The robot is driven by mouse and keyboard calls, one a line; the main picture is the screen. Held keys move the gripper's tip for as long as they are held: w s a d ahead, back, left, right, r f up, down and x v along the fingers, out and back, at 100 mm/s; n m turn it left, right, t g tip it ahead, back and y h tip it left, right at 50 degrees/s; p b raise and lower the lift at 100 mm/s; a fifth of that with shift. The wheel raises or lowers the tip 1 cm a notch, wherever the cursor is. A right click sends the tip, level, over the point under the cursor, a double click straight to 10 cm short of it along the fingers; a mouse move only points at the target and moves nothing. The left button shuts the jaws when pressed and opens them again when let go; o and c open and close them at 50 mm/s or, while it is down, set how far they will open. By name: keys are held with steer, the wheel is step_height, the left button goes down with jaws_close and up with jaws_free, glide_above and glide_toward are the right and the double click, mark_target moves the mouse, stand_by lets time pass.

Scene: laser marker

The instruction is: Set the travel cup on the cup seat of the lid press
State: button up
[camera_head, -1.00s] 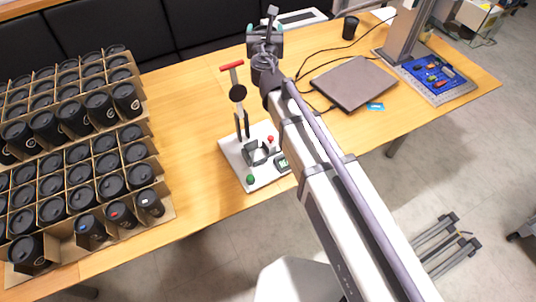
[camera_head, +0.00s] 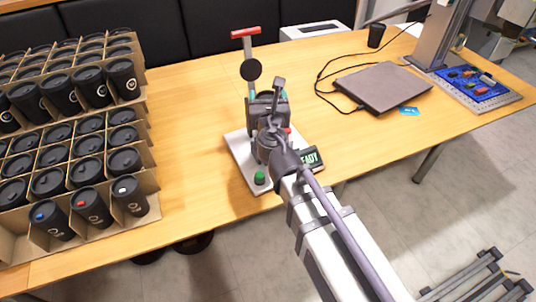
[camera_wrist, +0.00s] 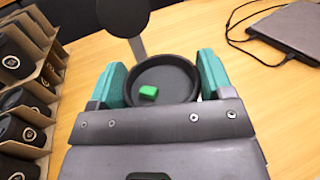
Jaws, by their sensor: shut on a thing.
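My gripper (camera_head: 268,98) is shut on the travel cup, with its teal fingers on either side. The lid press (camera_head: 238,150) has a pale base, a red-handled lever, a black disc, a green button and a display ending in "ADY". My gripper is over the press, in front of its disc. The cup seat is hidden, so I cannot tell whether the cup touches it.
Cardboard crates of lidded black cups (camera_head: 85,162) fill the left of the wooden table (camera_head: 195,110). A laptop (camera_head: 375,88) with cables lies to the right. A blue tray (camera_head: 475,82) and a black cup (camera_head: 376,35) are further off. Table between crates and press is clear.

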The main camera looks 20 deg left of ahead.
step_height(320, 180, down, 10)
steer(key=b, duration=0.9)
steer(key=shift+r, duration=0.2)
steer(key=shift+f, duration=0.15)
steer(key=o, duration=0.7)
steer(key=shift+c, duration=0.2)
